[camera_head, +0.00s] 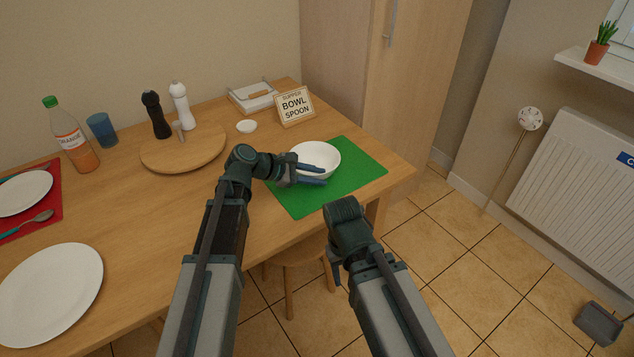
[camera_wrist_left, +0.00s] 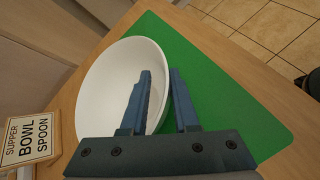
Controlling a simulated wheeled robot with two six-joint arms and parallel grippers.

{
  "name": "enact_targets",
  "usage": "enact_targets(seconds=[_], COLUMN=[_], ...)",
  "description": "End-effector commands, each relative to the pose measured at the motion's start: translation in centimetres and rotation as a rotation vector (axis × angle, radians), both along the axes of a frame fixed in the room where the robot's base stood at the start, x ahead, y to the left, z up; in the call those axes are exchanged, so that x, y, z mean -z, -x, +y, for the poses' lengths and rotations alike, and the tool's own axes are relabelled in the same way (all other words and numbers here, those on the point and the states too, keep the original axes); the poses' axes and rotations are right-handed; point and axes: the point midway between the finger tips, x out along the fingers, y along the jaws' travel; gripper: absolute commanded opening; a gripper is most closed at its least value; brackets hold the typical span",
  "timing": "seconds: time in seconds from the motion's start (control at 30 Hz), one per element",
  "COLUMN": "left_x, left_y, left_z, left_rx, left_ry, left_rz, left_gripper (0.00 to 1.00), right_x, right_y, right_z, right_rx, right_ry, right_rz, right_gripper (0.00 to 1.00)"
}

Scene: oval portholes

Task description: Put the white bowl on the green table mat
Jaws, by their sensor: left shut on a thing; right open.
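The white bowl (camera_head: 319,157) is upright over the left part of the green table mat (camera_head: 355,170); I cannot tell whether it touches the mat. In the left wrist view the bowl (camera_wrist_left: 112,82) has its near rim between the blue fingers, with the green mat (camera_wrist_left: 228,95) beside and beyond it. My left gripper (camera_head: 317,176) is shut on the bowl's near rim, and its fingers also show in the left wrist view (camera_wrist_left: 165,100). My right gripper (camera_head: 334,270) is open and empty, low in front of the table edge; its fingers are partly hidden by my own arm.
A sign reading "SUPPER BOWL SPOON" (camera_head: 296,106) stands behind the mat. A stool (camera_head: 290,263) stands below the table edge.

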Motion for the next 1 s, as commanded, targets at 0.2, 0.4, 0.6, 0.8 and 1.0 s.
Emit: enact_targets(seconds=[0.2,0.4,0.6,0.8,1.0], left_x=[0.0,0.3,0.3,0.2,-1.0], left_y=[0.0,0.0,0.0,0.0,0.6], left_z=[0.0,0.0,0.0,0.0,1.1], left_rx=[0.0,0.0,0.0,0.0,-0.002], left_ry=[0.001,0.0,0.0,0.0,0.0], left_rz=[-0.001,0.0,0.0,0.0,0.001], left_gripper=[0.0,0.36,0.59,0.59,0.59], right_x=[0.0,0.3,0.3,0.3,-1.0], right_y=[0.0,0.0,0.0,0.0,0.0], right_z=[0.0,0.0,0.0,0.0,0.0], right_rx=[0.0,0.0,0.0,0.0,0.0], right_ry=[0.0,0.0,0.0,0.0,0.0], right_rz=[0.0,0.0,0.0,0.0,0.0], right_gripper=[0.5,0.5,0.5,0.5,0.5])
